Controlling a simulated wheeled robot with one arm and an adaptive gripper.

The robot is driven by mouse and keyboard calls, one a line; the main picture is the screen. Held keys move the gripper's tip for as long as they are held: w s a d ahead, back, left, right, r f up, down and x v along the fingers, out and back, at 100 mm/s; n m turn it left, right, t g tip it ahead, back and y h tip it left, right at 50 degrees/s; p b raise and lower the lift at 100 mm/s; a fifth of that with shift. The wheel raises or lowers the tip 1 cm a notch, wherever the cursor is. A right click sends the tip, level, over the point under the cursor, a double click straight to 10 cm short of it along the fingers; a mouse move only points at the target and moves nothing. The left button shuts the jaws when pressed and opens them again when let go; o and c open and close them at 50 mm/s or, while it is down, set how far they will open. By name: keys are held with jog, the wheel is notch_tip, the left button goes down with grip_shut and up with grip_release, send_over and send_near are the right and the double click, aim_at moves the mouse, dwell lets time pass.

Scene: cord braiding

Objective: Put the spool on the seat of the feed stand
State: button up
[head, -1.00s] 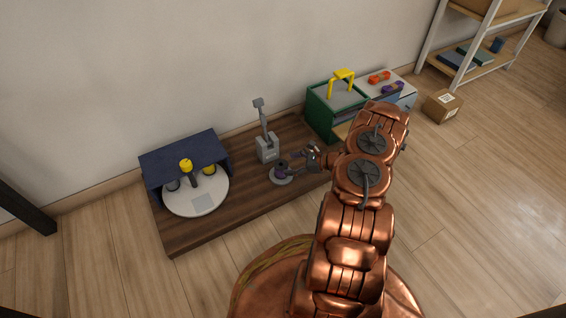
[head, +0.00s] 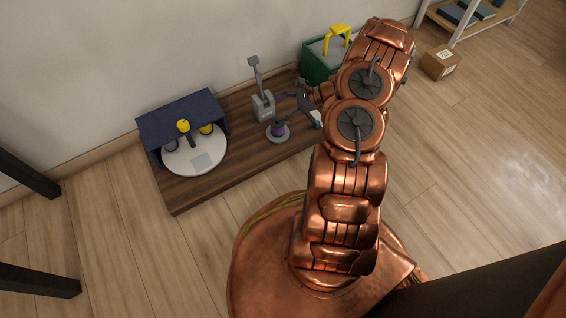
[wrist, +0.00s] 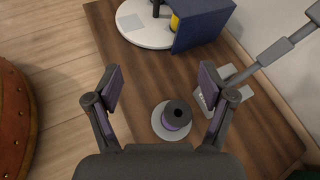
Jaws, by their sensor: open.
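The purple spool (head: 277,131) with a dark top stands upright on a pale round base (head: 285,138), which looks like the seat of the feed stand. In the wrist view the spool (wrist: 177,117) sits near the middle of this round base (wrist: 158,128), with the rim showing around it. My gripper (head: 304,98) is open and empty, to the right of the spool and apart from it in the head view. In the wrist view the two spread fingers of my gripper (wrist: 162,90) frame the spool, touching nothing.
A grey post with a lever (head: 263,104) stands just behind the spool. A white turntable (head: 209,160) under a navy hood (head: 182,113) is at the left of the wooden board (head: 205,190). A green box (head: 316,70) with a yellow handle stands at the back right.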

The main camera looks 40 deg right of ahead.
jog(key=s+a+r+n+g+h, duration=0.1)
jog(key=s+a+r+n+g, duration=0.45)
jog(key=a+r, duration=0.5)
jog(key=s+a+r+n+g+h, duration=0.1)
jog(key=s+a+r+n+g, duration=0.3)
jog(key=a+r+n, duration=0.45)
jog(key=s+a+r+n+h, duration=0.1)
jog(key=s+r+n+h, duration=0.3)
jog(key=s, duration=0.7)
jog(key=s+a+r+n+h, duration=0.2)
jog(key=s+r+n+h, duration=0.2)
jog(key=s, duration=0.7)
jog(key=shift+s+a+r+n+g+h, duration=0.15)
jog(key=shift+s+r+n+g+h, duration=0.2)
jog(key=shift+n+g+h, duration=0.15)
